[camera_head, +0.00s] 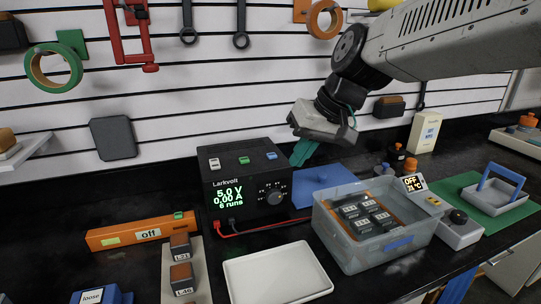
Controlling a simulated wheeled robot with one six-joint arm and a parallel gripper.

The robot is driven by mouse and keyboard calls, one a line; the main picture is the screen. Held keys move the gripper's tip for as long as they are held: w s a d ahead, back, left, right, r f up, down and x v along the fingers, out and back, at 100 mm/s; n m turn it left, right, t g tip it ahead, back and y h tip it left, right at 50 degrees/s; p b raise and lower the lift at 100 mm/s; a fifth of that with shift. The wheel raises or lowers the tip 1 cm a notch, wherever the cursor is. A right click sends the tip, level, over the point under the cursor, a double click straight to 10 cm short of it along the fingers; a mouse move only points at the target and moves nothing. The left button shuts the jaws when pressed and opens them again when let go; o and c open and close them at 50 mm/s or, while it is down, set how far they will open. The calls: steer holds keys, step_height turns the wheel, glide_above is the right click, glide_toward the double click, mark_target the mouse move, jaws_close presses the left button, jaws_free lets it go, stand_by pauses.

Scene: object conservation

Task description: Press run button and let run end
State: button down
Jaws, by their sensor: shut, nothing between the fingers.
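A black Larkvolt power supply (232,215) stands left of centre on the bench. Its green display (230,195) reads 5.0 V, 0.00 A and 6 runs. On its top are a white button (214,163), a green button (244,160) and a blue button (271,156); I cannot read which one is the run button. A dial (274,198) sits on its front. My gripper (301,155) has teal fingers, shut and empty. It is just right of the power supply's top right corner in the picture, apart from the buttons as far as I can tell.
A clear bin (375,262) with several dark blocks stands right of centre. An empty white tray (277,274) lies in front. Tools hang on the wall.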

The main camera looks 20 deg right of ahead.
mark_target(275, 156)
steer(key=w+d+r+t, duration=0.1)
steer(key=w, duration=0.8)
steer(key=w+d+r+m+t+y, duration=0.1)
steer(key=w+t, duration=0.1)
steer(key=w, duration=0.8)
steer(key=shift+w+r+m+t+y, duration=0.25)
steer(key=shift+r+m+t+y, duration=0.05)
steer(key=shift+r, duration=0.1)
steer(key=shift+f, duration=4.45)
steer(key=shift+f, duration=0.1)
steer(key=shift+f, duration=0.3)
steer(key=shift+f, duration=0.35)
steer(key=shift+r, duration=0.8)
